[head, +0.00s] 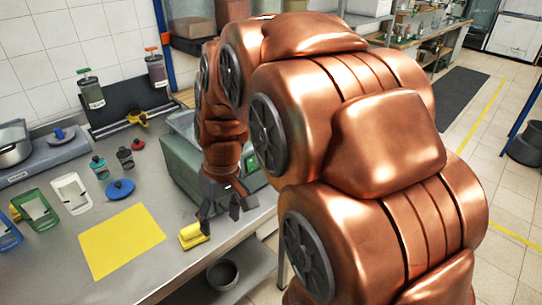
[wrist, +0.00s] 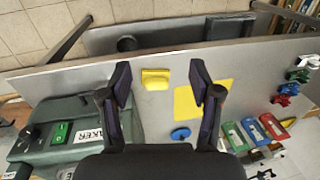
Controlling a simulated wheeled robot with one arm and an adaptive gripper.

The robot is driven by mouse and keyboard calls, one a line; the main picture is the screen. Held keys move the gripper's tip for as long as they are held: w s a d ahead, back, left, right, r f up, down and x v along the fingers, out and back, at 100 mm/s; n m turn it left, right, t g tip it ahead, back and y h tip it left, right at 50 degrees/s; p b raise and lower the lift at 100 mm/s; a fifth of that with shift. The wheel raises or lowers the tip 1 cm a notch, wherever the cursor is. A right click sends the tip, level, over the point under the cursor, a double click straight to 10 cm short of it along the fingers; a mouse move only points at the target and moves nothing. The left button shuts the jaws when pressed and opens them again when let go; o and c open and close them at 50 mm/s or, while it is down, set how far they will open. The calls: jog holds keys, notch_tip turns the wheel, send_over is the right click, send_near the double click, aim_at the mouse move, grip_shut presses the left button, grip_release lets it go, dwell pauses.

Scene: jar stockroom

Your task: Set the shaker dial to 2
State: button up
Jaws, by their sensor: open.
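The shaker (wrist: 70,145) is a grey-green machine at the lower left of the wrist view, with a partly hidden label (wrist: 88,134) ending in "AKER". Its front has a green switch (wrist: 62,132) and a dark round knob (wrist: 32,132), perhaps the dial; no number on it is readable. In the head view the shaker (head: 180,160) stands on the bench, largely hidden behind my arm. My gripper (head: 222,203) is open and empty, hanging in front of the shaker near the bench edge. In the wrist view its fingers (wrist: 161,75) are wide apart, beside the shaker.
A yellow block (head: 193,235) lies on the bench close to my gripper. A yellow mat (head: 120,240) and blue disc (head: 119,190) lie to its left. Coloured frames (head: 36,210), small bottles (head: 99,167) and a scale (head: 45,155) stand farther left. A dark bowl (head: 222,274) sits below the bench edge.

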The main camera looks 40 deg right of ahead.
jog(key=w+d+t, duration=0.1)
jog(key=w+d, duration=0.4)
jog(key=d, duration=0.3)
jog(key=w+d+t, duration=0.2)
jog(key=w+d, duration=0.4)
jog(key=d, duration=0.3)
jog(key=w+d+f+t, duration=0.2)
jog(key=d, duration=1.4)
jog(key=p+x, duration=0.1)
jog(key=x, duration=0.6)
jog(key=shift+s+f+m, duration=0.15)
jog(key=shift+f+m, duration=0.15)
jog(key=shift+f, duration=0.05)
jog(key=shift+a, duration=0.1)
jog(key=c, duration=1.1)
